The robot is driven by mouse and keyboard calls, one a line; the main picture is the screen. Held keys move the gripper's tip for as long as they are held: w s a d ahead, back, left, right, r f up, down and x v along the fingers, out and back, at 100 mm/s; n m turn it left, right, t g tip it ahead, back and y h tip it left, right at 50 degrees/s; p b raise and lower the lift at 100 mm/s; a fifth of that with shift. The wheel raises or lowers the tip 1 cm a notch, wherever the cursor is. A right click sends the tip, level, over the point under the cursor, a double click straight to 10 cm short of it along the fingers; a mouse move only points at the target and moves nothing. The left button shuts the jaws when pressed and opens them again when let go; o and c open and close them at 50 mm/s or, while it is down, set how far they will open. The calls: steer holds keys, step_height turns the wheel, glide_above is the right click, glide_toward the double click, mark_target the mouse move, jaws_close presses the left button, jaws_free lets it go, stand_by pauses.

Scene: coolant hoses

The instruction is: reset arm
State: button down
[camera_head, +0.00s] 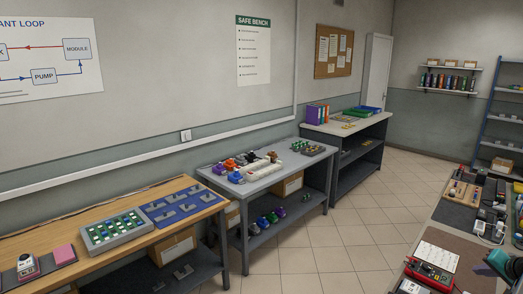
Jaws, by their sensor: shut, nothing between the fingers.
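My gripper does not show in the head view, and I cannot see any part that I am sure is my arm. The view looks over a workshop room. A wooden bench (100,228) runs along the left wall, and a grey table (262,166) stands beyond it. No coolant hose can be made out for sure at this size.
A grey-green tray of small parts (116,229) and a blue mat (177,206) lie on the wooden bench. Another cluttered bench (440,213) is at the right, with a red meter (430,273). The tiled floor (345,232) between is clear.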

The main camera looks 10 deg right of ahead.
steer(key=w+a+f+n+g+y, duration=0.15)
steer(key=w+a+f, duration=0.35)
steer(key=a, duration=0.6)
steer(key=w+a+f+n+g+y, duration=0.15)
steer(key=w+a+f, duration=0.3)
steer(key=a, duration=0.65)
steer(key=w+a+f+n+g+y, duration=0.15)
steer(key=w+a+f, duration=0.35)
steer(key=a, duration=0.6)
steer(key=s+a+f+n+g+h, duration=0.1)
steer(key=s+a+f+n, duration=0.25)
steer(key=a, duration=0.75)
steer(key=s+a+f+n+g, duration=0.2)
steer(key=a+f, duration=0.2)
steer(key=a, duration=0.8)
steer(key=s+a+f+n+g+h, duration=0.1)
steer(key=s+a+f+n, duration=0.15)
steer(key=a, duration=0.85)
steer(key=s+f+g+b, duration=0.6)
steer(key=s+f+b, duration=0.4)
steer(key=s+f, duration=1.6)
step_height(320, 180, down, 3)
steer(key=shift+a, duration=0.15)
steer(key=shift+s, duration=0.1)
